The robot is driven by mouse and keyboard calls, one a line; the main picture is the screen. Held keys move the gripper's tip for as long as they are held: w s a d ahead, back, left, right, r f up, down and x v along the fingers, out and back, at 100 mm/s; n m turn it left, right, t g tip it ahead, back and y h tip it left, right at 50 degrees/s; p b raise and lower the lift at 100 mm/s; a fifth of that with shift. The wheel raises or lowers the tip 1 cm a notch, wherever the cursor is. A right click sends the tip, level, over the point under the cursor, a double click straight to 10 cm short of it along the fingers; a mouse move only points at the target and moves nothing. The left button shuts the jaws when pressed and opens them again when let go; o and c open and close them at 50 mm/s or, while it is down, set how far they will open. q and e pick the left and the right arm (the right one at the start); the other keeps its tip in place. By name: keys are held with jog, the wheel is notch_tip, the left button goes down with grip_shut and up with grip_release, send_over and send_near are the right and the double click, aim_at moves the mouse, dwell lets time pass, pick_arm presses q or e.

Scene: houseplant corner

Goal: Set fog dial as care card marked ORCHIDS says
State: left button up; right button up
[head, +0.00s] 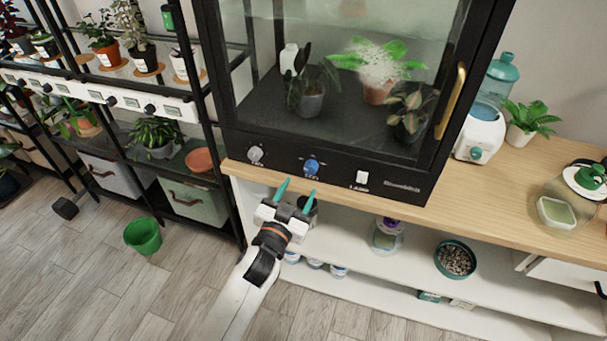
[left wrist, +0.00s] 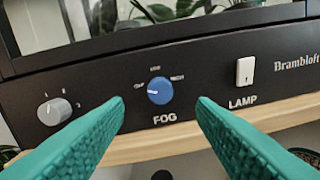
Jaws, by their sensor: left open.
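The blue fog dial (head: 311,167) is on the black front panel of the glass plant cabinet (head: 330,178). In the left wrist view the fog dial (left wrist: 159,91) sits above the word FOG, with small labels at its left, top and right. Its white mark points left, towards the left label. My left gripper (head: 296,191) is open and empty, just in front of and below the dial. In the left wrist view its teal fingers (left wrist: 161,103) lie on either side of the dial, apart from it. I cannot make out a card marked ORCHIDS. My right gripper is out of view.
A grey knob (left wrist: 54,111) is left of the dial and a white lamp switch (left wrist: 245,71) is right of it. The cabinet stands on a wooden counter (head: 505,195). A black plant rack (head: 209,120) stands left, with a green bucket (head: 143,236) on the floor.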

aim_at(309, 171)
pick_arm(q)
jog(key=x, duration=0.6)
jog(key=shift+w+d, duration=0.1)
jog(key=shift+w, duration=0.15)
jog(key=c, duration=1)
jog(key=shift+o, duration=0.2)
